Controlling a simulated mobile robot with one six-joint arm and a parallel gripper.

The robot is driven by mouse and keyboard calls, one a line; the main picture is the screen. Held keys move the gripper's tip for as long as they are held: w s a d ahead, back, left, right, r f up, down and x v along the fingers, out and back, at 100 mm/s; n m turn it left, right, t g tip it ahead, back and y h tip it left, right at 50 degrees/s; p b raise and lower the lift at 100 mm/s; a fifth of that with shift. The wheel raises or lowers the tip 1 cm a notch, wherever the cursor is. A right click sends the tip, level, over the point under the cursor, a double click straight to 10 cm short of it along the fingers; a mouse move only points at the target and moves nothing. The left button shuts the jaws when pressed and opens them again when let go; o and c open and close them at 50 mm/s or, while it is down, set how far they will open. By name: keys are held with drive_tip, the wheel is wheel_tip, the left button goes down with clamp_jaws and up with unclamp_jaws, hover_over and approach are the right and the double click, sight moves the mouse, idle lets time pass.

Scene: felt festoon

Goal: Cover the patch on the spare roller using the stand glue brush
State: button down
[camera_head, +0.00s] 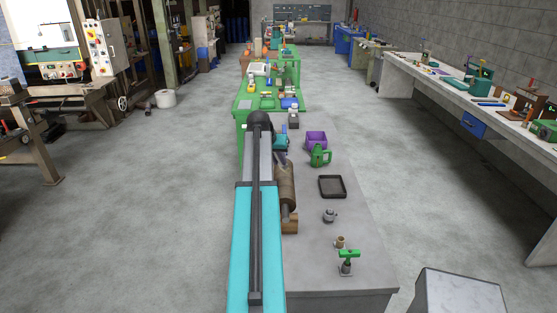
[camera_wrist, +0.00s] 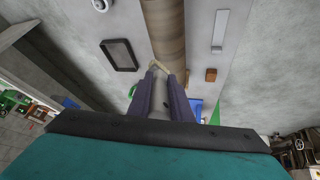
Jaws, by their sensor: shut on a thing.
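The spare roller (camera_head: 287,187) is a brown cylinder lying lengthwise on the grey bench, partly hidden by my arm in the head view. In the wrist view the roller (camera_wrist: 166,32) runs away from just beyond my gripper (camera_wrist: 160,77). The purple fingers are shut on a pale, slim thing with a cream tip (camera_wrist: 157,65), which looks like the glue brush. The tip points towards the roller and overlaps its near end in the picture; I cannot tell whether they touch. The patch cannot be made out. In the head view my gripper is hidden by my arm.
On the bench (camera_head: 350,230) are a black tray (camera_head: 332,187), a green can (camera_head: 320,155), a purple box (camera_head: 316,138), a grey fitting (camera_head: 329,215) and a green-handled tool (camera_head: 347,257). A wooden block (camera_head: 290,226) is at the roller's near end. Floor is open left.

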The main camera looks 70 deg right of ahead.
drive_tip(key=shift+f, duration=0.15)
drive_tip(key=shift+f+b, duration=1.35)
drive_tip(key=shift+f, duration=0.75)
drive_tip(key=shift+a+f, duration=0.1)
drive_tip(key=shift+f, duration=0.3)
idle(0.6)
drive_tip(key=shift+s, duration=0.1)
drive_tip(key=shift+s+d+r, duration=0.1)
drive_tip(key=shift+s+d, duration=0.15)
drive_tip(key=shift+s, duration=0.25)
drive_tip(key=shift+w+b, duration=0.15)
drive_tip(key=shift+b, duration=0.15)
drive_tip(key=shift+w+a, duration=0.25)
drive_tip(key=shift+w, duration=0.25)
drive_tip(key=shift+w+a, duration=0.25)
drive_tip(key=shift+w, duration=0.25)
